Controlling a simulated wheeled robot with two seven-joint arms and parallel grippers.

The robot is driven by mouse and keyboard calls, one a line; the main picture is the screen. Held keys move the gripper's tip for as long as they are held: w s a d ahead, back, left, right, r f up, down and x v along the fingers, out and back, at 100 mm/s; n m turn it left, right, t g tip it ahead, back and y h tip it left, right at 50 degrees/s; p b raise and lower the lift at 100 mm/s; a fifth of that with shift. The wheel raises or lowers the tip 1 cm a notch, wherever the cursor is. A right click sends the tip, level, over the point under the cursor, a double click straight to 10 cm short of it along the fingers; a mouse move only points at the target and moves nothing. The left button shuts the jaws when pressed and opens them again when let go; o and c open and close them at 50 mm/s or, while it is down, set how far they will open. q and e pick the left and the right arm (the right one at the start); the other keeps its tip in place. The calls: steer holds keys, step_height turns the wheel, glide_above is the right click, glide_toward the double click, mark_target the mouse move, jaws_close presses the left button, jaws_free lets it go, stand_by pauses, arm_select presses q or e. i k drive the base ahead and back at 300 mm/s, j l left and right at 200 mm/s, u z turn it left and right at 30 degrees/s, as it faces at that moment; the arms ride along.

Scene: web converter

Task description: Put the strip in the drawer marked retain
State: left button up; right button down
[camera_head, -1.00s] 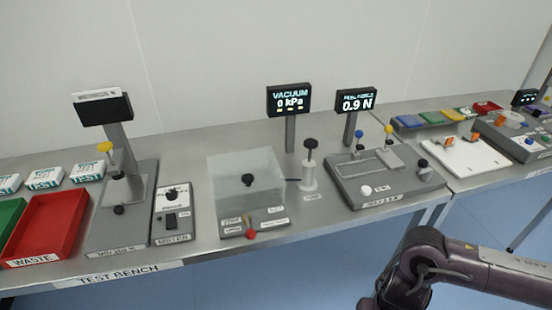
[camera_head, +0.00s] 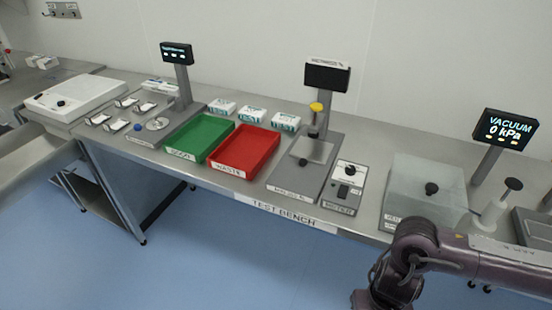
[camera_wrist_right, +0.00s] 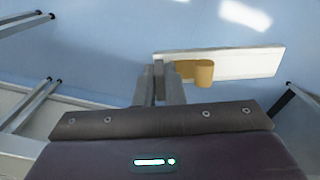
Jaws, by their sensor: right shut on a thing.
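In the right wrist view my right gripper (camera_wrist_right: 167,72) is shut on a flat white strip (camera_wrist_right: 243,64) at its left end. A tan rounded piece (camera_wrist_right: 194,73) sits against the strip beside the fingers. The strip is held out over the blue floor, clear of any surface. In the head view only a bent part of my right arm shows at the lower right; its gripper and the strip are out of that picture. My left gripper is in neither view. I see no drawer marked retain.
The test bench (camera_head: 345,220) carries a green tray (camera_head: 202,140), a red waste tray (camera_head: 246,150), a gauge stand (camera_head: 327,75) and a clear vacuum box (camera_head: 425,185). A white flat-topped unit (camera_head: 75,95) stands at the left. The blue floor in front is open.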

mark_target(19, 171)
steer(key=j+u, duration=0.2)
steer(key=u, duration=0.2)
steer(key=i+j+u, duration=0.15)
steer(key=u, duration=0.3)
steer(key=i+j+u, duration=0.15)
steer(key=u, duration=0.25)
steer(key=i+j+u, duration=0.15)
steer(key=u, duration=0.25)
steer(key=i+j, duration=0.25)
steer(key=i, duration=0.25)
steer(key=i+j, duration=0.25)
steer(key=i, duration=0.25)
steer(key=i+j, duration=0.25)
steer(key=i, duration=0.25)
steer(key=i+j, duration=0.25)
steer(key=i, duration=0.25)
steer(key=i+j, duration=0.25)
steer(key=i, duration=0.25)
steer(key=i+j, duration=0.25)
steer(key=i, duration=0.25)
